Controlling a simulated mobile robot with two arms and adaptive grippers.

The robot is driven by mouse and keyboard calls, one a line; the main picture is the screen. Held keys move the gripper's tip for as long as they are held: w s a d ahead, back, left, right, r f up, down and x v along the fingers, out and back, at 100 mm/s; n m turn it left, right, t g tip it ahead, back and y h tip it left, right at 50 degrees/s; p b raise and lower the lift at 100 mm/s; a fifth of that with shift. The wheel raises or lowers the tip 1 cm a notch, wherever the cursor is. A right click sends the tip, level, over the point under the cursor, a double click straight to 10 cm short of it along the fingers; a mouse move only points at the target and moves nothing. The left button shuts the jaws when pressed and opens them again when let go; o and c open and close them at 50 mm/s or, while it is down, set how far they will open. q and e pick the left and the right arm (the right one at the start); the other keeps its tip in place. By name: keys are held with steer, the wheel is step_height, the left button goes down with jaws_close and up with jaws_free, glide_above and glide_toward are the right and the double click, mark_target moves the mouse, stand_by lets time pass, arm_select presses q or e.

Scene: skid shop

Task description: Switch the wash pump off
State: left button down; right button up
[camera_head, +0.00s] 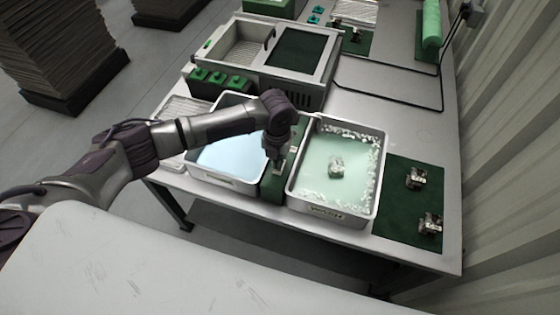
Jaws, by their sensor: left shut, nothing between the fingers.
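A narrow dark green block (272,188) stands between two tubs on the bench and has small pale fittings on top. One pale fitting (293,149) shows just right of my gripper; I cannot tell whether it is a switch or which way it is set. My left gripper (275,164) is shut and empty, pointing down at the block's near half. Its fingertips are close to the block's top; I cannot tell if they touch. The right tub (326,208) holds foamy pale green liquid with a metal part (336,167) in it. My right gripper is out of view.
The left tub (222,179) holds bluish liquid, partly under my left arm. A dark green mat (400,216) with two metal parts lies right. A grey machine (268,48) with a dark lid stands behind, near green-topped units (217,80). A corrugated wall bounds the right.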

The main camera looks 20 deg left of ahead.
mark_target(278, 171)
arm_select(q)
steer(key=shift+r+p, duration=1.85)
steer(key=shift+r, duration=0.45)
steer(key=shift+f, duration=0.1)
